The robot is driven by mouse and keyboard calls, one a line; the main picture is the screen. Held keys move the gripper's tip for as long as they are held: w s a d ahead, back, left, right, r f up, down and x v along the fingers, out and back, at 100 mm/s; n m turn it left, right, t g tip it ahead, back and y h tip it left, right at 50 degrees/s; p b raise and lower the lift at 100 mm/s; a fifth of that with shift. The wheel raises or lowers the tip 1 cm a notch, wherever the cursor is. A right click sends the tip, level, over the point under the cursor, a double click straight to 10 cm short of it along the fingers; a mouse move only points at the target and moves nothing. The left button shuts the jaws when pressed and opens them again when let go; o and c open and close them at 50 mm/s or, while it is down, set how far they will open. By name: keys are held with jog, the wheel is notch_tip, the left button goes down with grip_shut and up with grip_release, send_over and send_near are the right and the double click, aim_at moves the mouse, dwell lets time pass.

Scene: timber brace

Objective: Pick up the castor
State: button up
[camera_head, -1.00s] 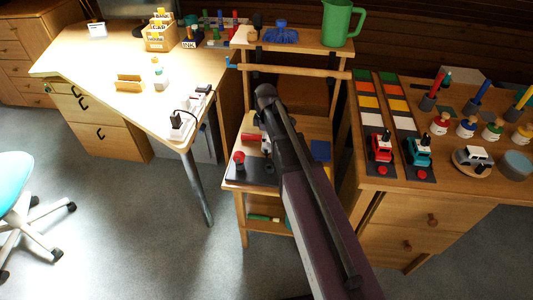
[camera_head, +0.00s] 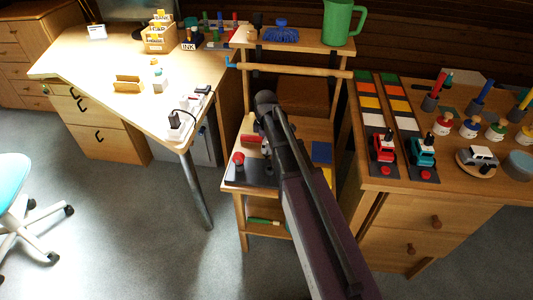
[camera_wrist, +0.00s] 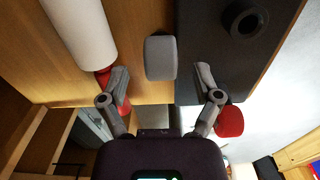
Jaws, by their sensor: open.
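A grey rounded block (camera_wrist: 160,57), which looks like the castor's wheel, lies at the edge of a dark plate on a wooden surface in the wrist view. My gripper (camera_wrist: 162,78) is open, with one finger on each side of the block and a gap to both. I cannot tell how far the fingertips are above the surface. In the head view my arm hides the gripper and the block over the middle shelf of the wooden stand.
A white cylinder (camera_wrist: 80,30) and red parts (camera_wrist: 122,105) lie by the left finger. A black ring (camera_wrist: 245,18) sits on the dark plate (camera_wrist: 205,40). A red knob (camera_wrist: 230,121) is by the right finger. The stand's upper shelf (camera_head: 310,40) holds a green jug (camera_head: 340,22).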

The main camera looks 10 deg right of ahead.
jog(key=shift+f+b, duration=1.4)
jog(key=shift+f, duration=0.3)
grip_shut()
